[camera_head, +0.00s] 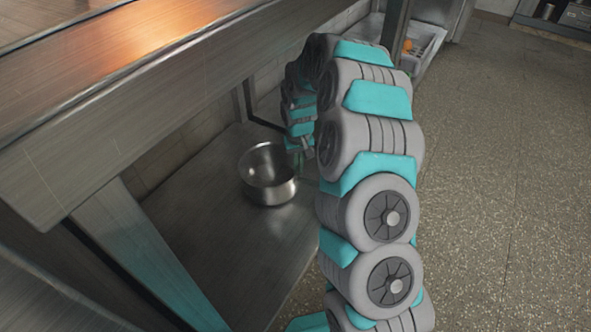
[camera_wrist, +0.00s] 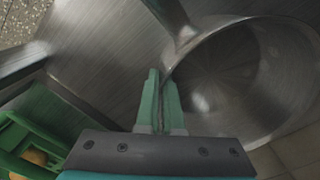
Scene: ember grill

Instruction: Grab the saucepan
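The saucepan (camera_head: 268,190) is a round, shiny metal pot standing upright on the lower metal shelf. In the wrist view the saucepan (camera_wrist: 245,75) fills the right side, with its open inside towards me, and what looks like its handle runs off the top. My gripper (camera_wrist: 161,75) has its two green fingers close together at the near rim. The rim appears to run into the narrow gap between the fingertips, one finger inside the pan and one outside. In the head view my gripper (camera_head: 306,146) is at the pan's right far side, partly hidden by my arm.
The lower shelf (camera_head: 205,235) is bare around the pan. A steel counter (camera_head: 110,110) overhangs it, with a slanted leg (camera_head: 150,255) at the front left. A pale crate (camera_head: 428,45) with an orange item stands at the back. The floor (camera_head: 505,190) at the right is clear.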

